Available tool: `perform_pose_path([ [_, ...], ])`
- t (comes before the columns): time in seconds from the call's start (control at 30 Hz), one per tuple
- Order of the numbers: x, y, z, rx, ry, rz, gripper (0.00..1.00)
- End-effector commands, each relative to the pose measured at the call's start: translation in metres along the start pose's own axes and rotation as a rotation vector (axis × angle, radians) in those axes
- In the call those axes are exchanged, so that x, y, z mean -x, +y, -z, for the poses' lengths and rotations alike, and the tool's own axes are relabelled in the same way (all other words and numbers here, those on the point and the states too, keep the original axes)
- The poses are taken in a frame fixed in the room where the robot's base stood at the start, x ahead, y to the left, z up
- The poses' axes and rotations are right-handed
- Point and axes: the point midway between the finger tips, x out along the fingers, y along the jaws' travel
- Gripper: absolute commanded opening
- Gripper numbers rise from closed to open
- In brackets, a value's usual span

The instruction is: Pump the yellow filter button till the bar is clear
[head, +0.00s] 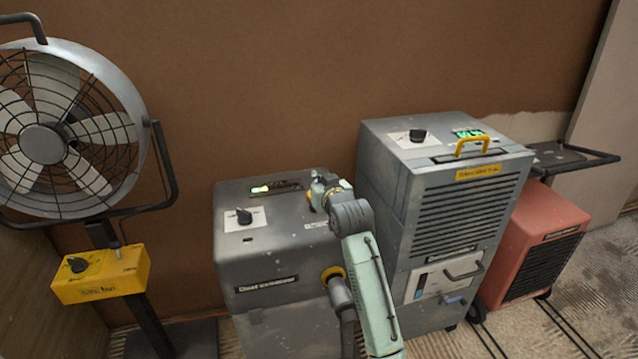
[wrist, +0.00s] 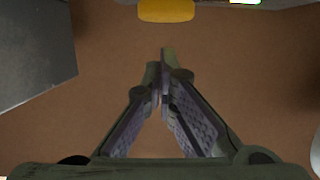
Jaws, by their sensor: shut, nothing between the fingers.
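The yellow filter button (wrist: 166,10) shows at the top of the wrist view, just beyond my fingertips; I cannot tell whether they touch it. In the head view a little yellow (head: 312,205) shows beside my gripper (head: 322,188), at the right of the grey dust extractor's top (head: 232,195); my arm hides part of this area. The bar display (head: 262,189) at the back of that top is partly lit yellow-green, the rest dark. A bright green bit of display (wrist: 245,1) shows at the wrist view's top edge. My gripper (wrist: 165,55) is shut and empty.
A knob (head: 244,216) stands on the extractor's top, left of my gripper. A tall grey dehumidifier (head: 440,220) with a yellow handle stands close at the right. A fan (head: 60,130) with a yellow control box (head: 100,275) is at the left. The brown wall is behind.

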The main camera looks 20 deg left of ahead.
Motion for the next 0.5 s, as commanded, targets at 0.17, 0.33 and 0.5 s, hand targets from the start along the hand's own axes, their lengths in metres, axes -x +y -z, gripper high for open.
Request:
perform_pose_path([
  [0.17,-0.003,0.001,-0.014,0.0,0.001,-0.001,0.0],
  [0.33,-0.004,0.0,-0.017,0.001,0.003,-0.001,0.0],
  [0.5,-0.004,0.0,-0.017,0.001,0.003,-0.001,0.0],
])
